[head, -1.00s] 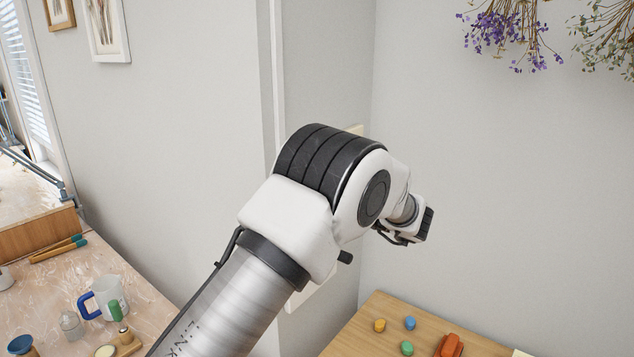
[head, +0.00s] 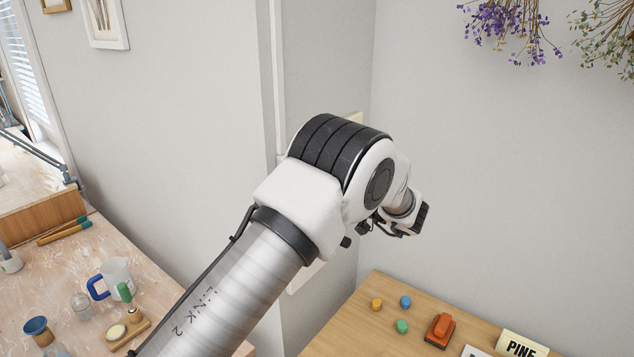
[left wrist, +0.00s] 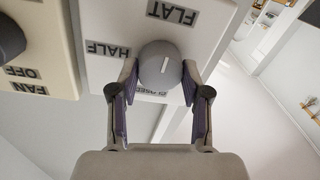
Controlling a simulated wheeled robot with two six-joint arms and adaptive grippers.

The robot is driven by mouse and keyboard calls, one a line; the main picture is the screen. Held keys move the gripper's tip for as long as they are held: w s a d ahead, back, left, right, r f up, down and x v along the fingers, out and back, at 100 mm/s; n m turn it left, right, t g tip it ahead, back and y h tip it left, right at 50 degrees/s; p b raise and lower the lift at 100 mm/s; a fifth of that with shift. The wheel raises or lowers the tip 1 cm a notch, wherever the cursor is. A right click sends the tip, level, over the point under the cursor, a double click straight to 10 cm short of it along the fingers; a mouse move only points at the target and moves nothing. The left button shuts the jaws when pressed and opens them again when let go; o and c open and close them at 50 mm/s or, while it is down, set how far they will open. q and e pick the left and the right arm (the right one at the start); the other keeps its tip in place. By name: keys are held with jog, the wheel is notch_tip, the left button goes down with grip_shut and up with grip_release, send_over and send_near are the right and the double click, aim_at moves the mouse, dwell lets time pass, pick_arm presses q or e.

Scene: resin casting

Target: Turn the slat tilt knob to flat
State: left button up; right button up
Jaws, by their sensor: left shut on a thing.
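The grey round slat tilt knob (left wrist: 157,69) sits on a white panel (left wrist: 215,28) in the left wrist view, which shows the panel upside down. Its white pointer line runs nearly upright in the picture, roughly in line with the FLAT label (left wrist: 172,13) at the top. The HALF label (left wrist: 107,50) is to the left. A third label below is mostly hidden by the knob and fingers. My left gripper (left wrist: 160,80) has its purple-padded fingers on both sides of the knob, shut on it. In the head view my arm hides the knob. My right gripper is not in view.
A panel with a dark knob and a FAN OFF label (left wrist: 28,80) is beside the slat panel. In the head view, a wooden table (head: 385,330) holds coloured pieces and a PINE sign (head: 521,345). A workbench (head: 55,300) with a mug (head: 117,275) is at left.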

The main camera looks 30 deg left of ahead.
pick_arm(q)
jog(key=shift+r, duration=0.15)
jog(key=o, duration=1.2)
jog(key=shift+c, duration=0.2)
jog(key=shift+a, duration=0.15)
jog(key=d, duration=1.2)
jog(key=shift+f, duration=0.2)
jog(key=shift+s, duration=0.1)
